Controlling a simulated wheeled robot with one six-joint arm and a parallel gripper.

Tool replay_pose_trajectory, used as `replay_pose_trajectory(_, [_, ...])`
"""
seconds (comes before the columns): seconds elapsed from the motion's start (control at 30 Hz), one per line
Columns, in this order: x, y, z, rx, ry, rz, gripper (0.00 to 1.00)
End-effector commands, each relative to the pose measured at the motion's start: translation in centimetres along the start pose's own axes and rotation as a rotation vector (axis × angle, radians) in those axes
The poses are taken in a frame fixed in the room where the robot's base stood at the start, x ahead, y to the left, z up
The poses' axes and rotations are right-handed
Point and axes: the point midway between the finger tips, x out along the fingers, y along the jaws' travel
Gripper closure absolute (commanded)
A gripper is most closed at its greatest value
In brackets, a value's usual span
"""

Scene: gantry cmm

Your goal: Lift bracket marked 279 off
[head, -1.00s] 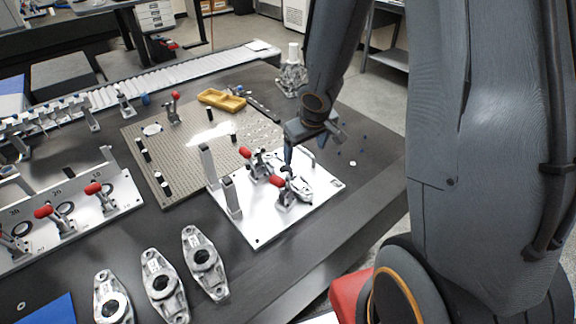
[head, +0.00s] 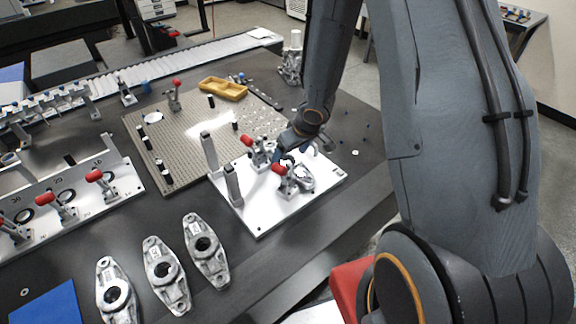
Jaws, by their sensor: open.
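A metal bracket (head: 304,179) lies in the fixture on the white plate (head: 262,220), partly hidden by two toggle clamps with red handles, the rear clamp (head: 248,141) and the front clamp (head: 280,169). Three similar cast brackets lie on the dark table: the left bracket (head: 112,277), the middle bracket (head: 155,256) and the right bracket (head: 207,265). Their small labels are too small to read, so I cannot tell which is 279. My gripper (head: 292,150) is open, just above and behind the fixture bracket, near the clamps. Its far finger is partly hidden.
A perforated board (head: 190,165) with a yellow tray (head: 222,88) lies behind. A clamp rail (head: 95,211) is at left. A blue mat (head: 48,305) lies front left.

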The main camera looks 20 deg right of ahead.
Motion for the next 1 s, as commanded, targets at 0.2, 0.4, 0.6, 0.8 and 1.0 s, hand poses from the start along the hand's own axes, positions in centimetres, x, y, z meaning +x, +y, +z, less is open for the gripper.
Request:
replay_pose_trajectory(0.2, [0.9, 0.02, -0.08, -0.001, 0.001, 0.001, 0.21])
replay_pose_trajectory(0.4, [0.84, 0.01, -0.08, -0.001, 0.001, 0.001, 0.31])
replay_pose_trajectory(0.6, [0.83, 0.02, -0.07, -0.001, 0.001, 0.001, 0.65])
replay_pose_trajectory(0.8, [0.8, 0.05, -0.14, -0.001, 0.002, 0.001, 0.82])
replay_pose_trajectory(1.0, [0.67, 0.05, -0.18, -0.001, 0.002, 0.001, 0.82])
